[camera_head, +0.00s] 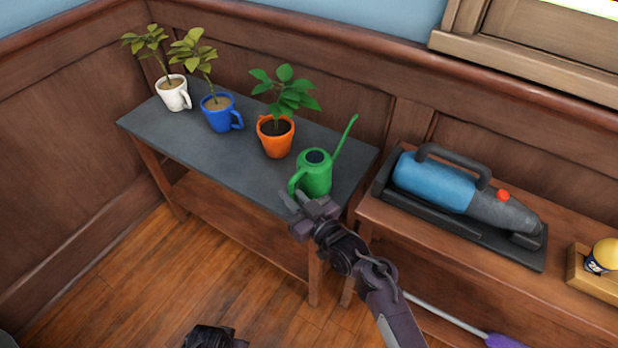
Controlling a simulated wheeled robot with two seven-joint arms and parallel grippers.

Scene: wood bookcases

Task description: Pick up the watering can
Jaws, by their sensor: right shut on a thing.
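The green watering can (316,175) stands upright at the front right of a dark-topped table (185,140). Its long thin spout points up and right, and its handle is on the left, toward the table's front edge. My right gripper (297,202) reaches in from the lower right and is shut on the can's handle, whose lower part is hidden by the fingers. The can appears to rest on the table. My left gripper (213,337) shows only as a dark shape at the bottom edge, too cut off to read its jaws.
An orange mug (276,140) with a plant stands just left of the can. A blue mug (217,116) and a white mug (174,98) with plants are further left. A blue handheld vacuum (435,182) lies on the wooden bench at right. A wood-panelled wall closes the back.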

